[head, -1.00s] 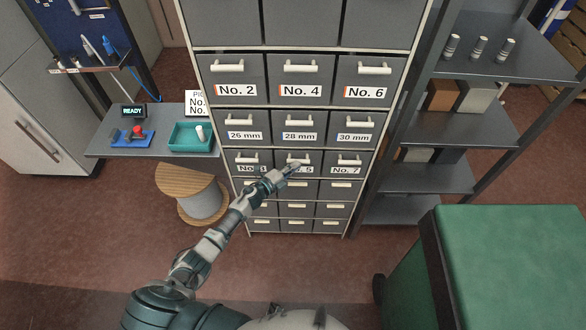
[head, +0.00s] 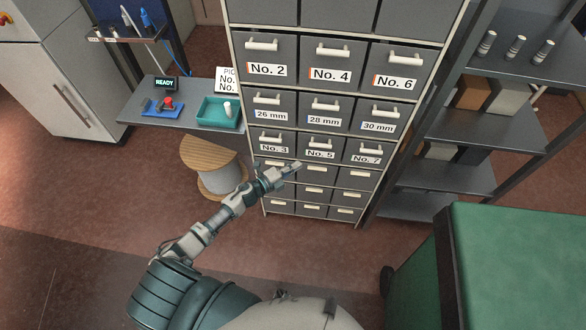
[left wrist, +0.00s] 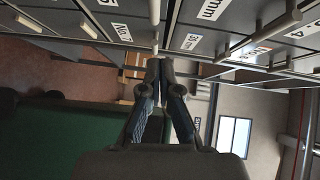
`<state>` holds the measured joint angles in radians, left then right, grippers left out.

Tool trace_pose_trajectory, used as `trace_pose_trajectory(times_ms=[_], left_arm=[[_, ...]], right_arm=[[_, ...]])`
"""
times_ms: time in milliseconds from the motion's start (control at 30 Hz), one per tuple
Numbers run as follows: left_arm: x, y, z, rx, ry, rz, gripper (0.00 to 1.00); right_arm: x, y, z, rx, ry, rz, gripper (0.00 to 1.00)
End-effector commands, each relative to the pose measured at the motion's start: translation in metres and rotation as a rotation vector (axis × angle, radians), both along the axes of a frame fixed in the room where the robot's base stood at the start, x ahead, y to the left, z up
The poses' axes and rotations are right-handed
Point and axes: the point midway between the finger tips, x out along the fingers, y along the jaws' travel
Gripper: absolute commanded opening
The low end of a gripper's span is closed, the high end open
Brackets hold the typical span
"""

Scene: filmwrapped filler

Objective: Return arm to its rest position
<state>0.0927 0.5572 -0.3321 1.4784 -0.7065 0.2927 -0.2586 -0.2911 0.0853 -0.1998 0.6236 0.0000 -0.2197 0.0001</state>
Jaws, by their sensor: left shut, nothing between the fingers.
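My left arm reaches up from the bottom left in the head view. Its gripper (head: 294,167) is shut and empty, in front of the drawer cabinet (head: 312,178) just below the No. 3 and No. 5 drawers. In the left wrist view the gripper's two fingers (left wrist: 160,68) meet at their tips, with drawer fronts and handles above them. I cannot tell from the pictures whether the fingertips touch the cabinet. My right gripper is not in view.
A side shelf with a teal tray (head: 218,112), a red-knobbed device (head: 166,106) and a READY display (head: 165,83) stands left. Below it is a wooden-topped spool (head: 212,165). Grey shelving (head: 460,140) stands right. A green-topped block (head: 515,250) fills the lower right.

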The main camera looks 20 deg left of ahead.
Motion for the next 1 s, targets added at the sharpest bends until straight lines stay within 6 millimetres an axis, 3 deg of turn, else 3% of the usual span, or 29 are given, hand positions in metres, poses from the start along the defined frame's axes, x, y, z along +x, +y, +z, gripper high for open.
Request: trace_pose_trajectory(times_ms=[267,367,467,567,667,800,867,1000], left_arm=[[-0.011,0.001,0.002,0.003,0.003,0.000,0.00],[-0.013,0.006,-0.013,-0.021,0.041,0.029,0.00],[-0.022,0.020,-0.057,-0.094,0.148,0.116,0.00],[-0.046,0.039,-0.127,-0.203,0.315,0.253,0.00],[-0.085,0.054,-0.201,-0.312,0.496,0.409,0.00],[-0.160,0.062,-0.294,-0.436,0.735,0.619,0.00],[-0.197,0.061,-0.329,-0.482,0.834,0.708,0.00],[-0.294,0.049,-0.396,-0.567,1.054,0.911,0.00]], right_arm=[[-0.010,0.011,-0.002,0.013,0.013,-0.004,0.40],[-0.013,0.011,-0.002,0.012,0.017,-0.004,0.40],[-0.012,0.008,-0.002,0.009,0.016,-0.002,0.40],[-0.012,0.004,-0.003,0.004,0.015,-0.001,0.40],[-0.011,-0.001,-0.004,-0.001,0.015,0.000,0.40],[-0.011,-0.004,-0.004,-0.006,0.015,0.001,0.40],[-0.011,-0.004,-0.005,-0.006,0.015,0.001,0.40],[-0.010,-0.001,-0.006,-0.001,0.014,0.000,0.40]])
